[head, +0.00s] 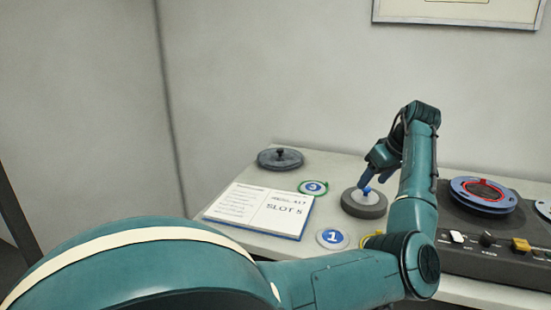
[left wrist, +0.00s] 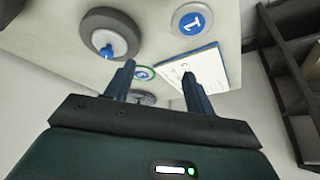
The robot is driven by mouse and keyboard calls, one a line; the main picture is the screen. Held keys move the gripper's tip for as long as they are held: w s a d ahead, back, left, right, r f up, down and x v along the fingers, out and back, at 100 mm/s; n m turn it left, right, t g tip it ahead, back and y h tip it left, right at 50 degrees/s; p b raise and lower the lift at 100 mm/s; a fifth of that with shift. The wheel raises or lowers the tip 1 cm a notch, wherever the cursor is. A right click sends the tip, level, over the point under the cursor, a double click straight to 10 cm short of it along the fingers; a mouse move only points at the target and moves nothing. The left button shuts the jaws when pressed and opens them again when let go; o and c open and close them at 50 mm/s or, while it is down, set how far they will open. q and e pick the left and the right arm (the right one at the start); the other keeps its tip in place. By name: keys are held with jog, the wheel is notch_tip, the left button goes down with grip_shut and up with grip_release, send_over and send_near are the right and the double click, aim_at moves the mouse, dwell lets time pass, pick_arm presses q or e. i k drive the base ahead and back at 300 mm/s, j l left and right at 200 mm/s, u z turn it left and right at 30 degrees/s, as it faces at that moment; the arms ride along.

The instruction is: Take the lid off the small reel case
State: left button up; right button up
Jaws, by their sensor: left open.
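A round grey case (head: 350,208) with a pale top and a blue knob (head: 366,191) stands on the table; it looks like the small reel case with its lid on. In the left wrist view the case (left wrist: 88,22) and its knob (left wrist: 107,51) are at the upper left. My left gripper (head: 369,181) is just above the case, fingers pointing down near the knob. In the left wrist view my left gripper (left wrist: 157,84) is open, with nothing held between the fingertips and the case off to one side. My right gripper is not in view.
A dark round lid-like disc (head: 272,163) lies at the back left. An open booklet (head: 240,208) is at the left, by a green-rimmed disc (head: 304,187) and a blue "1" disc (head: 333,239). A dark machine (head: 470,242) with a reel stands right.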

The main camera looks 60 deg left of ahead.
aim_at(280, 158)
jog(key=j, duration=1.3)
jog(key=i+j, duration=0.1)
jog(key=j, duration=1.2)
